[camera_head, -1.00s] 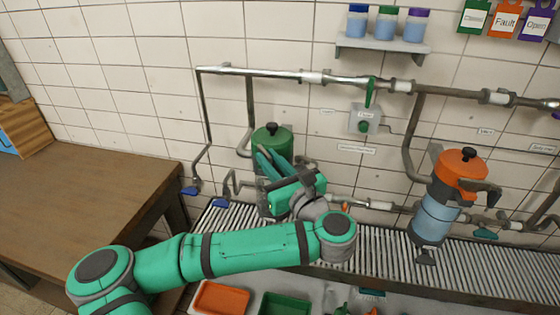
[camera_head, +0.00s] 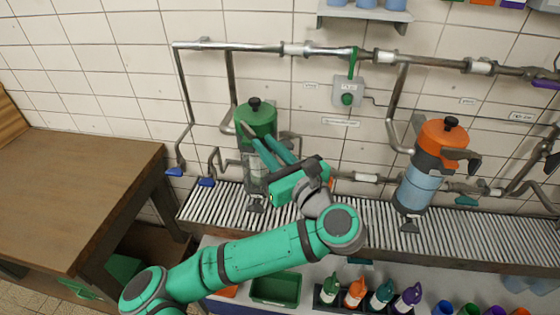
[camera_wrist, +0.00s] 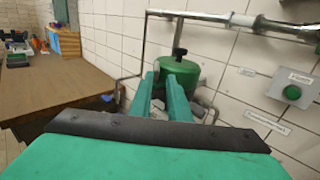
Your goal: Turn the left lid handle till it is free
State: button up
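The left canister has a green lid (camera_head: 257,118) with a black knob (camera_head: 254,103) on top. Its clear body (camera_head: 256,172) stands on the slatted rack, partly behind my fingers. A grey piece (camera_head: 291,139) shows at its right side; I cannot tell whether it is the lid handle. My gripper (camera_head: 255,133) is open, its two teal fingers apart and pointing up-left in front of the canister. In the wrist view, the green lid (camera_wrist: 179,74) is just beyond the fingertips (camera_wrist: 161,78), with no clear grip on anything. Contact cannot be told.
The right canister has an orange lid (camera_head: 444,138) and a black side handle (camera_head: 463,157). Pipes (camera_head: 330,50) run along the tiled wall above. A brown table (camera_head: 75,185) is at left. Several bottles (camera_head: 367,293) and a green bin (camera_head: 276,289) stand below the rack (camera_head: 345,213).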

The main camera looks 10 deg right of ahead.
jog(key=v, duration=0.5)
jog(key=shift+s+a, duration=0.25)
jog(key=shift+s, duration=0.2)
